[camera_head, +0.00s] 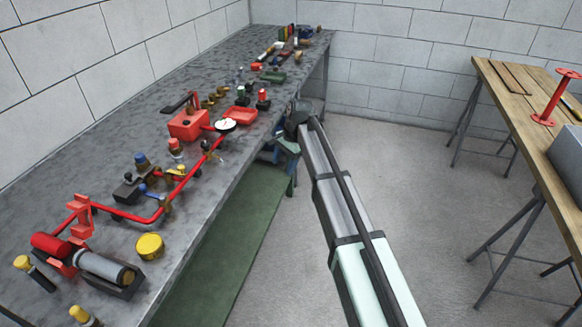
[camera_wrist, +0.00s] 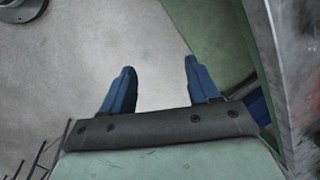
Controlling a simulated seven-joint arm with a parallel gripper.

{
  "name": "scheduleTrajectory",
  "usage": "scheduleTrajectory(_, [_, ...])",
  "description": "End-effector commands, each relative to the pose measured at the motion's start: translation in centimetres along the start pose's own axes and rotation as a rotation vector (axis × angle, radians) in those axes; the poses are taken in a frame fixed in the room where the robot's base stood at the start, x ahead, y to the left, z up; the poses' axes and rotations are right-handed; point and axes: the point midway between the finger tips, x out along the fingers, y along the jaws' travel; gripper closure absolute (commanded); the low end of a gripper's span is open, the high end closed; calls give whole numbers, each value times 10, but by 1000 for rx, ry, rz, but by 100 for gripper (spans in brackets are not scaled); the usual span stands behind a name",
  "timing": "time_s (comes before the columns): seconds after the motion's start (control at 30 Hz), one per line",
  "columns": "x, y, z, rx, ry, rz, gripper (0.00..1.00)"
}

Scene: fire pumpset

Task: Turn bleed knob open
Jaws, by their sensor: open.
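The pumpset stands on the long grey bench, with red pipework (camera_head: 130,215), a red box (camera_head: 188,124), a white-faced gauge (camera_head: 225,124) and a red and grey motor-like cylinder (camera_head: 105,267). Several small knobs show on it, including a blue-topped one (camera_head: 141,160) and a blue lever (camera_head: 148,192); I cannot tell which is the bleed knob. My gripper (camera_wrist: 158,78) is open and empty, its two blue fingers apart over bare floor. In the head view it is beside the bench's front edge, below the top, partly hidden by my arm, away from the pumpset.
The grey bench (camera_head: 62,150) runs along the left wall, with loose fittings and tools at its far end. A green mat (camera_head: 225,235) lies below it. A wooden table (camera_head: 535,120) with a red stand (camera_head: 552,98) is at the right. Open floor (camera_head: 430,190) lies between.

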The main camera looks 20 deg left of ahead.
Motion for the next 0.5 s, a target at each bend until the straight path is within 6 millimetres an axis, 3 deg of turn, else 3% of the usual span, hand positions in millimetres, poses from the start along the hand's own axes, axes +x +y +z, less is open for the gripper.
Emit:
scheduleTrajectory(0.2, [8, 16, -12, 24, -6, 8, 39])
scheduleTrajectory(0.5, [10, 21, -17, 32, -7, 11, 39])
